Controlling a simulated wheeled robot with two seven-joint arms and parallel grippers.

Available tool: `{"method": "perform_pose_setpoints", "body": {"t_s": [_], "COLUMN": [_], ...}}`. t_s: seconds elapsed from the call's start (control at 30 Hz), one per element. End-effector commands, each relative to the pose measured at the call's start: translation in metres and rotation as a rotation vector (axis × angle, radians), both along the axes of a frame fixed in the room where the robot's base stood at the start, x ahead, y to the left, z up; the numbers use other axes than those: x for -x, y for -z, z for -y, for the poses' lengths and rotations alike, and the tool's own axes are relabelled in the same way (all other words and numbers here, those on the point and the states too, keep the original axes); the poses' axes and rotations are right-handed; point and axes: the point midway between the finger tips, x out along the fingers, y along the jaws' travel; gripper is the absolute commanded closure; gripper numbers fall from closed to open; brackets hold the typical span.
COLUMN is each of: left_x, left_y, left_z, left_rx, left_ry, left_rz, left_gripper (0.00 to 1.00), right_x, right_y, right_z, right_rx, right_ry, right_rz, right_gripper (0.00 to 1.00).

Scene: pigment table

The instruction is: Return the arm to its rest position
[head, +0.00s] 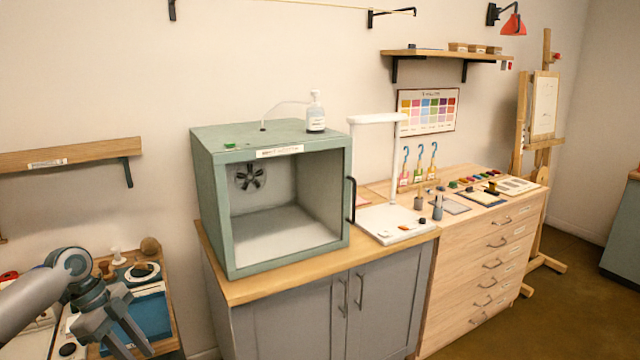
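My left arm comes in at the lower left. Its gripper (134,346) points down and to the right, over the trays on the low wooden stand (172,318). Its two fingers are apart, with nothing visible between them; the tips are close to the bottom edge of the picture. My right arm and gripper are not in view.
Under the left gripper are a blue tray (152,316) and several small items. To the right stands an open-fronted green box (208,205) on a grey cabinet (290,320). A wooden drawer unit (480,265) is farther right.

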Motion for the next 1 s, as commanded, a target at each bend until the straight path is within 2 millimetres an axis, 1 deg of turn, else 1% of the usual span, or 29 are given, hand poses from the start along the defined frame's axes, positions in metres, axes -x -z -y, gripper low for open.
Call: {"method": "perform_pose_setpoints", "body": {"t_s": [0.17,0.27,0.37,0.47,0.53,0.57,0.67,0.7,0.77,0.8,0.87,0.9,0.97,1.0], "left_x": [-0.009,-0.016,-0.024,-0.031,-0.035,-0.037,-0.040,-0.040,-0.037,-0.034,-0.026,-0.019,-0.006,0.004], "left_y": [0.022,0.039,0.060,0.087,0.109,0.122,0.168,0.190,0.224,0.247,0.281,0.303,0.334,0.356], "left_z": [0.003,0.004,0.005,0.007,0.008,0.008,0.010,0.011,0.011,0.011,0.012,0.013,0.013,0.014], "left_rx": [0.000,0.000,-0.002,-0.005,-0.007,-0.009,-0.016,-0.021,-0.029,-0.035,-0.046,-0.053,-0.066,-0.073], "left_ry": [-0.060,-0.108,-0.166,-0.236,-0.294,-0.323,-0.432,-0.482,-0.560,-0.610,-0.682,-0.727,-0.789,-0.829], "left_rz": [0.001,0.003,0.005,0.006,0.007,0.007,0.004,0.003,0.003,0.003,0.001,0.000,0.000,-0.004], "left_gripper": [0.72,0.72,0.72,0.72,0.72,0.72,0.72,0.72,0.72,0.72,0.72,0.72,0.72,0.72], "right_x": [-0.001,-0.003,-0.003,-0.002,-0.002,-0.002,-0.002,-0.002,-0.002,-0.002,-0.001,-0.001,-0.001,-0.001], "right_y": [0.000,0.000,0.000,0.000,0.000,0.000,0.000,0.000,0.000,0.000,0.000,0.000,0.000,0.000], "right_z": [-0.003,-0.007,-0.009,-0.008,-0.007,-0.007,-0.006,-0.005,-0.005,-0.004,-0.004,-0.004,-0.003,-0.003], "right_rx": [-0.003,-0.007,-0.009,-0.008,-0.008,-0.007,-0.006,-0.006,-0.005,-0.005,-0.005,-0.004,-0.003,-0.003], "right_ry": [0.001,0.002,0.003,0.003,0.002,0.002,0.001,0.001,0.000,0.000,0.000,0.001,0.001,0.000], "right_rz": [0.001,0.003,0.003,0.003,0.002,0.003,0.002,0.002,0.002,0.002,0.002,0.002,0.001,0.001], "right_gripper": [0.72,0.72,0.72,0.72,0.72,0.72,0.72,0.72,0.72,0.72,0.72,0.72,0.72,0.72]}}
